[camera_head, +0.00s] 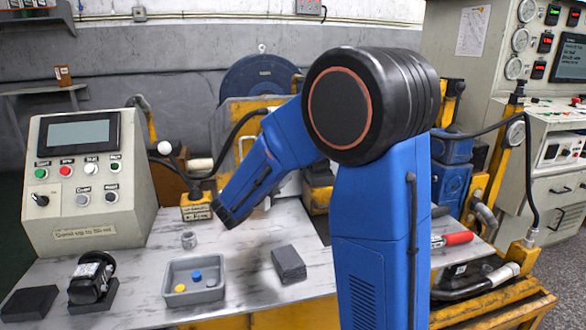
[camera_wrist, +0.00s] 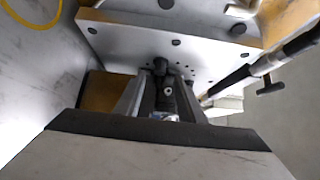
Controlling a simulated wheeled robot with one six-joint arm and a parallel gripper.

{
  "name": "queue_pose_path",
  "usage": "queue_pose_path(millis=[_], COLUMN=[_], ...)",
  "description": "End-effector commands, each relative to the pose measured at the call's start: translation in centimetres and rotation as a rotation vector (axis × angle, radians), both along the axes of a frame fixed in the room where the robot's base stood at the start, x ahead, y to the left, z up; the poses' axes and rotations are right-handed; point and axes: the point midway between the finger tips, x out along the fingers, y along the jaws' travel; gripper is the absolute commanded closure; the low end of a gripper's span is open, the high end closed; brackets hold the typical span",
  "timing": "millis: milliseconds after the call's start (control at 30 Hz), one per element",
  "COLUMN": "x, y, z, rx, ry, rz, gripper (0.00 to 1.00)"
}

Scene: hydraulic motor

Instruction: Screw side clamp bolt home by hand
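In the wrist view my gripper (camera_wrist: 161,80) points at a pale metal plate (camera_wrist: 120,35) with several small holes and dark bolts. A dark bolt-like part (camera_wrist: 160,66) stands at the plate's lower edge, between the fingertips. Another dark part with a bright spot (camera_wrist: 167,92) lies between the fingers, nearer the palm. The fingers are apart on either side of these parts; I cannot tell whether they touch them. In the head view my blue arm covers the work area, and the gripper and clamp bolt are hidden.
In the wrist view a dark rod with a cross handle (camera_wrist: 268,86) is at right. On the marble-look table are a grey tray (camera_head: 170,297) with yellow and blue pieces, a metal ring (camera_head: 189,240), a grey block (camera_head: 289,264) and a control console (camera_head: 84,180). A red-handled tool (camera_head: 457,239) lies at right.

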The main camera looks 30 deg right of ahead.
Motion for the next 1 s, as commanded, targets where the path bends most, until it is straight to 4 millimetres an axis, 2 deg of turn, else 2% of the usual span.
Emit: queue_pose_path(millis=[100,333,767,800,933,1000], x=[0.9,2.1,2.6,2.6,2.6,2.6], y=[-1.7,-3.9,-4.6,-4.6,-4.6,-4.6], z=[0.0,0.0,0.0,0.0,0.0,0.0], rx=[-0.001,0.0,-0.001,-0.001,-0.001,0.0], ry=[0.0,0.001,0.0,0.0,0.0,0.001], rz=[-0.003,-0.002,0.0,0.0,0.0,0.0], gripper=[0.64,0.64,0.64,0.67,0.98,1.0])
